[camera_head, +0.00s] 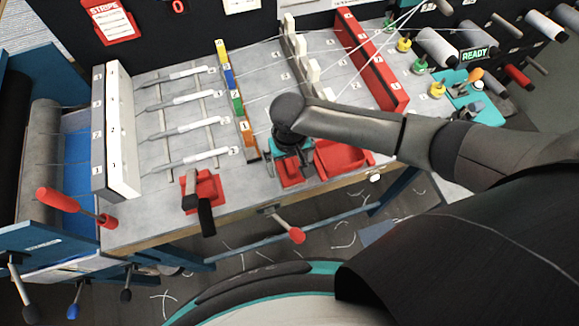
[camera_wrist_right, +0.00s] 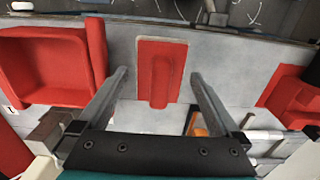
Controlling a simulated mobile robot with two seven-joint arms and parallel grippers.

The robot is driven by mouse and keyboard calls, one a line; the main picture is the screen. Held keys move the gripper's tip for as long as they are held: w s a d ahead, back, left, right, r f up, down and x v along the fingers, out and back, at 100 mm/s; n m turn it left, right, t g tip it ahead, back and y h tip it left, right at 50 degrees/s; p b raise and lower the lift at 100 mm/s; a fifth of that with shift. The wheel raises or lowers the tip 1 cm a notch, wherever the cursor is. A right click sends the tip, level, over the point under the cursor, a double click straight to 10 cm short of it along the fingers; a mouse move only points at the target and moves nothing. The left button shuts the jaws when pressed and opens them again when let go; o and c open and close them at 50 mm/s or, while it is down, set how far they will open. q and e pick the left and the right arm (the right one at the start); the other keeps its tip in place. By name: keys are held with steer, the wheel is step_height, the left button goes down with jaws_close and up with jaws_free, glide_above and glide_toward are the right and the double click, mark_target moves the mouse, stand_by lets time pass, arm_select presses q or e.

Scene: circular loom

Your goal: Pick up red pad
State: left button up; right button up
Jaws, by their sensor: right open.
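The red pad (camera_wrist_right: 160,52) is a flat red plate with a raised rounded ridge along its middle. In the right wrist view it lies on the grey table top, between and just beyond the fingers of my right gripper (camera_wrist_right: 159,76). The fingers are apart, one to each side of the pad, and nothing is held. In the head view my right gripper (camera_head: 291,160) points down at the table's front edge, with part of the red pad (camera_head: 291,178) showing below it. The rest of the pad is hidden by the gripper. My left gripper is not in view.
A red tray (camera_head: 345,160) stands close beside the pad; it also shows in the wrist view (camera_wrist_right: 45,66). A red clamp with a black handle (camera_head: 206,187) is to the left. A numbered coloured strip (camera_head: 237,104) lies behind.

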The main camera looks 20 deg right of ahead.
mark_target(289, 163)
steer(key=c, duration=1.4)
step_height(289, 163, up, 20)
steer(key=p, duration=0.2)
